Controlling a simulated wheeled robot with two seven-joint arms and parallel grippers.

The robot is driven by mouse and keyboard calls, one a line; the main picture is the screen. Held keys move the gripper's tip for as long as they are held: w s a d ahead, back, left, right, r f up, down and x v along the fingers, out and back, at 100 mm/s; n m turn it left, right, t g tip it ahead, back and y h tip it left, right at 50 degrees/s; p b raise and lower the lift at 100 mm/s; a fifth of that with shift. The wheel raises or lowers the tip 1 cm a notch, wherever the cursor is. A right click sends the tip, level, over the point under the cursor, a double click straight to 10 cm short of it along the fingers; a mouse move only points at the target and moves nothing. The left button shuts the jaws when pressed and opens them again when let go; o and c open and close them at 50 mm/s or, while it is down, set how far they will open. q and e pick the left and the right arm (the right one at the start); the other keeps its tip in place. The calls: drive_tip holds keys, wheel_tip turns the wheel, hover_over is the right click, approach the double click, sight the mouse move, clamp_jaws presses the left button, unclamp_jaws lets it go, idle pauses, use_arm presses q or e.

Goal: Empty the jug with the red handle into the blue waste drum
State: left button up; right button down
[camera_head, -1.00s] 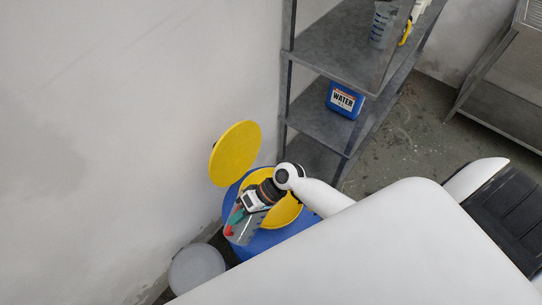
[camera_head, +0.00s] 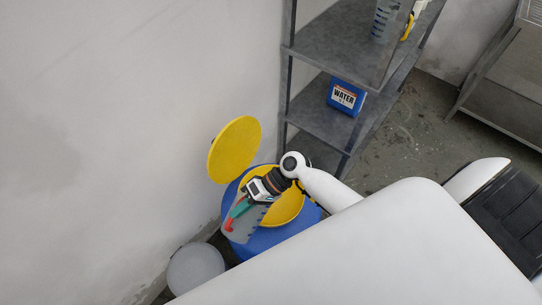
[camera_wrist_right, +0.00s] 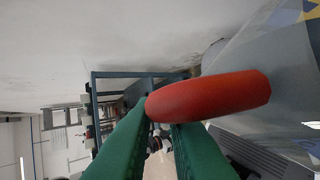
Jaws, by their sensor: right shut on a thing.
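The jug (camera_head: 246,228) is grey and see-through, with a red handle (camera_head: 229,224). It is tilted over the near left part of the yellow funnel-like opening (camera_head: 291,207) on the blue waste drum (camera_head: 266,241). My right gripper (camera_head: 238,209) has green fingers and is shut on the red handle. In the right wrist view the handle (camera_wrist_right: 208,96) crosses the fingertips, and the jug wall (camera_wrist_right: 265,85) fills the right side. Whether liquid is in the jug or flowing out, I cannot tell. My left gripper is not in view.
A round yellow lid (camera_head: 234,150) stands raised behind the drum, by the wall. A grey round container (camera_head: 196,270) stands left of the drum. A metal shelf (camera_head: 327,130) at the back holds a blue WATER canister (camera_head: 346,97) and another jug (camera_head: 384,20) above.

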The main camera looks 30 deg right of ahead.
drive_tip(key=shift+w+d, duration=0.15)
drive_tip(key=shift+d+b, duration=0.15)
drive_tip(key=shift+b, duration=0.3)
drive_tip(key=shift+r+y, duration=0.1)
drive_tip(key=shift+y, duration=0.2)
drive_tip(key=shift+w+d+b, duration=0.15)
drive_tip(key=shift+d+b, duration=0.1)
drive_tip(key=shift+b, duration=0.1)
drive_tip(key=shift+d+r+y, duration=0.1)
drive_tip(key=shift+y, duration=0.2)
drive_tip(key=shift+w+d+g+b, duration=0.2)
drive_tip(key=shift+g+b, duration=0.1)
drive_tip(key=shift+b, duration=0.2)
drive_tip(key=shift+d+m+y+b, duration=0.25)
drive_tip(key=shift+m+y+b, duration=0.05)
drive_tip(key=shift+w+d+b, duration=0.1)
drive_tip(key=shift+d+b, duration=0.05)
drive_tip(key=shift+b, duration=0.15)
drive_tip(key=shift+w+d+y, duration=0.1)
drive_tip(key=shift+d+y, duration=0.1)
drive_tip(key=shift+y, duration=0.1)
